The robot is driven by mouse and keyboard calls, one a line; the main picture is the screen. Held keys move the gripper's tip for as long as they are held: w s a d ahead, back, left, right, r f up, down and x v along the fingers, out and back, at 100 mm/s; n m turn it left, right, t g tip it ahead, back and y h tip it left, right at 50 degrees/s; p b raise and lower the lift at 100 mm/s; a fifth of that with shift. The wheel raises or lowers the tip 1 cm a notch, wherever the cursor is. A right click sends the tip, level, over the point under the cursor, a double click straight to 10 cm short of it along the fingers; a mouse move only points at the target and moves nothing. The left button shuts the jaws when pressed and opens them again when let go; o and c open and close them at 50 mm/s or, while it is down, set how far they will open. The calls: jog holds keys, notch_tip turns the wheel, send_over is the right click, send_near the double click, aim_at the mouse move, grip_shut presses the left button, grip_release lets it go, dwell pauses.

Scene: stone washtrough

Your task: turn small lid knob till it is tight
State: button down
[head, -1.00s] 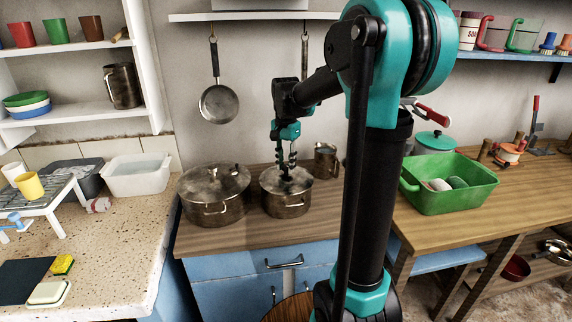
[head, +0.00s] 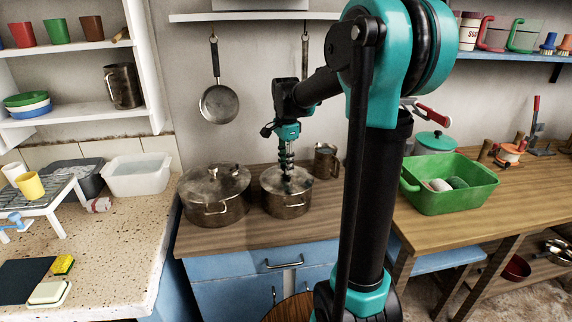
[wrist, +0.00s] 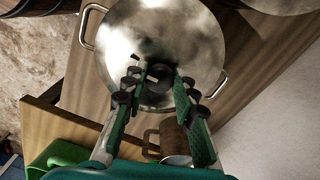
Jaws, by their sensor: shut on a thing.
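The small pot (head: 286,204) stands on the wooden counter, with its metal lid (head: 273,183) on top. My gripper (head: 287,179) points straight down over the middle of this lid. In the wrist view, the lid (wrist: 197,38) fills the upper middle, with a pot handle at either side. My gripper (wrist: 156,80) is shut on the small lid knob (wrist: 157,76), a dark shape between the fingertips. The fingers hide part of the knob, so I cannot tell whether the lid sits tight.
A larger lidded pot (head: 214,196) stands close on the left. A metal jug (head: 326,161) stands just behind on the right. The green tub (head: 455,197) is farther right. A pan (head: 219,104) hangs on the wall behind. The counter front is clear.

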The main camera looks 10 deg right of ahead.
jog(key=c, duration=1.2)
grip_release()
jog(key=shift+r, duration=0.1)
notch_tip(320, 180, up, 12)
jog(key=shift+f, duration=0.1)
